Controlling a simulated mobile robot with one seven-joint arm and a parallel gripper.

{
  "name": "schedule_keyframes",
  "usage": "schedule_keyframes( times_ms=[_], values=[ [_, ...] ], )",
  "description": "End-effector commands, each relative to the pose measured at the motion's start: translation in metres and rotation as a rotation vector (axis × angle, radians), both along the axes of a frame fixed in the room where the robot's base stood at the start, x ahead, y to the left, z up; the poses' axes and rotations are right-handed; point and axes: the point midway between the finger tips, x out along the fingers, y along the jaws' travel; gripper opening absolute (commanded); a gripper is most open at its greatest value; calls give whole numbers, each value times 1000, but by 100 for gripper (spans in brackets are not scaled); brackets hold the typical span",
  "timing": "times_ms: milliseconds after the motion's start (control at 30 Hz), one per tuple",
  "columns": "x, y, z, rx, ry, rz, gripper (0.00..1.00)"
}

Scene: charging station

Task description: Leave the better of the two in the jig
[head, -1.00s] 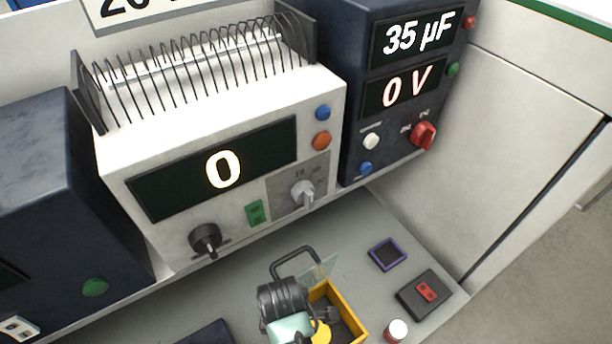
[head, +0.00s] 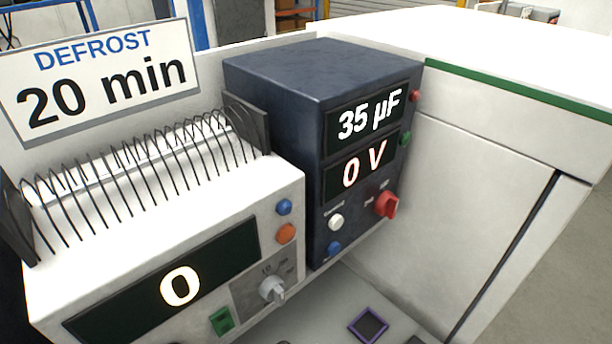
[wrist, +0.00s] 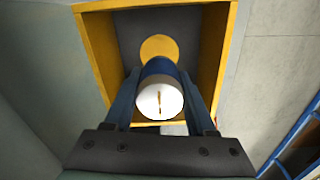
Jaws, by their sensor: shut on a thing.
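My gripper (wrist: 160,78) is in the wrist view, shut on a cylinder (wrist: 158,100) with a dark blue body and a white end that bears a thin brownish mark. The cylinder's end faces the camera. It is over or inside a yellow-walled box (wrist: 94,50); I cannot tell its height. A yellow disc shape (wrist: 158,47) shows beyond the cylinder. In the head view a dark blue meter (head: 290,75) reads 35 µF and 0 V. My gripper and the yellow box are outside the head view. I cannot identify the jig or a second cylinder with certainty.
A white unit (head: 285,185) with wire coils on top shows 0. A sign (head: 100,80) reads DEFROST 20 min. A purple-edged square (head: 368,324) lies on the grey bench. A white panel (head: 470,190) stands at the right.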

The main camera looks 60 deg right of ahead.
Motion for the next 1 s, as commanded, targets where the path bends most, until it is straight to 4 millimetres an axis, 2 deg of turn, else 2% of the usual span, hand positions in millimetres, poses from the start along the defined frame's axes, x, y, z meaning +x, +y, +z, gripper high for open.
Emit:
schedule_keyframes(
  times_ms=[100, 700, 1000],
  values=[
    [0, -1, 3, 0, 0, 1, 0],
    [0, -1, -49, -1, -1, 0, 0],
    [0, -1, -64, 0, -1, -1, 0]
  ],
)
